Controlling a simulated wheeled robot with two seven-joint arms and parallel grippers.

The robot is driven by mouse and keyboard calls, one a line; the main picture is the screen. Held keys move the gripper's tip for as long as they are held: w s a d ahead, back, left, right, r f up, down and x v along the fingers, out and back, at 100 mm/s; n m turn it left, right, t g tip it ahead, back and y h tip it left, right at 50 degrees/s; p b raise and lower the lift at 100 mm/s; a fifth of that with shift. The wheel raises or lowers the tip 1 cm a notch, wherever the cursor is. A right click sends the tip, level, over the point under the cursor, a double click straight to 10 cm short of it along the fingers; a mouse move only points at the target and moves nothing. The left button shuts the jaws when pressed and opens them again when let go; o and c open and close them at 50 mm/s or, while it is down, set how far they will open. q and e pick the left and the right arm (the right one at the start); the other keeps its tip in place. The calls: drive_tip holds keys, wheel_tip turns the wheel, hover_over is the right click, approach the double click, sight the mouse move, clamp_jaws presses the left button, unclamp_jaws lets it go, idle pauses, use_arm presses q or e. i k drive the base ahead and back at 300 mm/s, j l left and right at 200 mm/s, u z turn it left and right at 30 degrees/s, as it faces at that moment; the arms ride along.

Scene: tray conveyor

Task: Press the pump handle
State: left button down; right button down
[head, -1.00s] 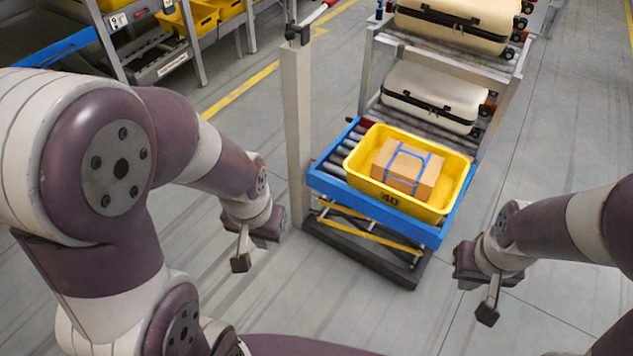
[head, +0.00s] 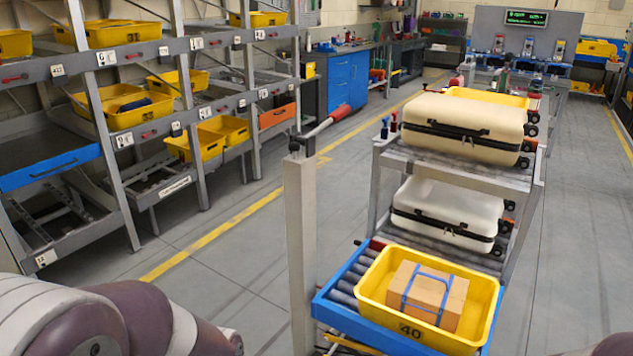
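The pump handle (head: 320,128) is a short lever with a red grip, on top of a grey upright post (head: 301,250). It slants up to the right from its pivot. The post stands at the left corner of a blue-framed roller lift table (head: 327,312). A yellow tray numbered 40 (head: 372,277) rests on the rollers and holds a cardboard box (head: 430,293) with blue strapping. Neither gripper is in view.
A two-level roller rack (head: 375,190) behind the lift holds cream suitcases (head: 462,128). Shelves with yellow bins (head: 125,108) line the left side. The floor between shelves and post is clear, crossed by a yellow line (head: 215,235). Blue cabinets (head: 347,82) stand farther back.

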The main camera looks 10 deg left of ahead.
sight(342, 112)
drive_tip(key=i+j+z, duration=0.1)
drive_tip(key=z, duration=0.3)
drive_tip(key=i+j+z, duration=0.15)
drive_tip(key=z, duration=0.2)
drive_tip(key=i+j+z, duration=0.2)
drive_tip(key=z, duration=0.2)
drive_tip(key=i+j, duration=0.2)
drive_tip(key=j, duration=0.15)
drive_tip(key=i+j+z, duration=0.1)
drive_tip(key=j, duration=0.3)
drive_tip(key=i+j+z, duration=0.1)
drive_tip(key=i+j, duration=0.4)
drive_tip(key=j, duration=0.3)
